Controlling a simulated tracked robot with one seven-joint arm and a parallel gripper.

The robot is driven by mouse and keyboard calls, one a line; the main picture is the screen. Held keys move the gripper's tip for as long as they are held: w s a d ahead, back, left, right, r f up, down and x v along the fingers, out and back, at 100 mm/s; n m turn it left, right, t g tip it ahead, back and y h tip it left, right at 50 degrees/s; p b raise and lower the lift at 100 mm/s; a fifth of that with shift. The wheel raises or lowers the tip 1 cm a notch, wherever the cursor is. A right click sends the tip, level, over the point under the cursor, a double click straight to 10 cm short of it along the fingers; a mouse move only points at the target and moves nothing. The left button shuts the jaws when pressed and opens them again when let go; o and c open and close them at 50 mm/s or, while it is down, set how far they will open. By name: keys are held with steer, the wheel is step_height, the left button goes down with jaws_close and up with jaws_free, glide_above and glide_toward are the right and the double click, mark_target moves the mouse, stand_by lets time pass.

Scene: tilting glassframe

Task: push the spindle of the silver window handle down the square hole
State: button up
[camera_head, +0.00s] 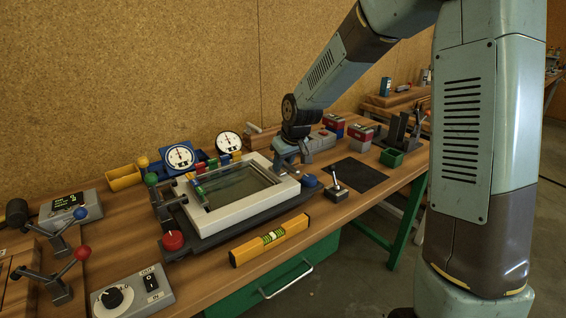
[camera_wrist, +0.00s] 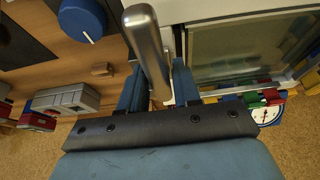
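The silver window handle (camera_wrist: 147,45) stands out as a smooth metal bar between my gripper's two blue-grey fingers in the wrist view. My gripper (camera_wrist: 158,85) looks shut on it. In the head view my gripper (camera_head: 286,158) is low at the far right corner of the pale window frame (camera_head: 248,208). The frame lies flat with its glass pane, and its edge also shows right beside the handle in the wrist view (camera_wrist: 215,8). The spindle and the square hole are hidden, so I cannot tell whether they meet.
A blue knob (camera_head: 310,182) and a small lever block (camera_head: 336,191) stand right of the frame. A yellow spirit level (camera_head: 270,239) lies in front, and a red knob (camera_head: 173,240) is at the near left. Two dial gauges (camera_head: 180,156) stand behind.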

steer(key=o, duration=0.4)
steer(key=v, duration=1.3)
steer(key=shift+s+r, duration=0.1)
steer(key=shift+r, duration=0.25)
steer(key=s+d+r+m+h, duration=0.1)
steer(key=s+d+m, duration=0.1)
steer(key=s+d, duration=0.3)
steer(key=s+d+r+m+t, duration=0.1)
steer(key=s+d, duration=0.5)
steer(key=s, duration=0.7)
steer(key=s+d+r+m+h, duration=0.1)
steer(key=s+d+r+m, duration=0.2)
steer(key=s, duration=0.6)
steer(key=shift+s+d+r+m+t+h, duration=0.1)
steer(key=shift+d+m+t+h, duration=0.1)
steer(key=shift+d, duration=0.4)
steer(key=shift+s+d+m+t+h, duration=0.1)
steer(key=shift+d+t, duration=0.1)
steer(key=shift+d, duration=0.35)
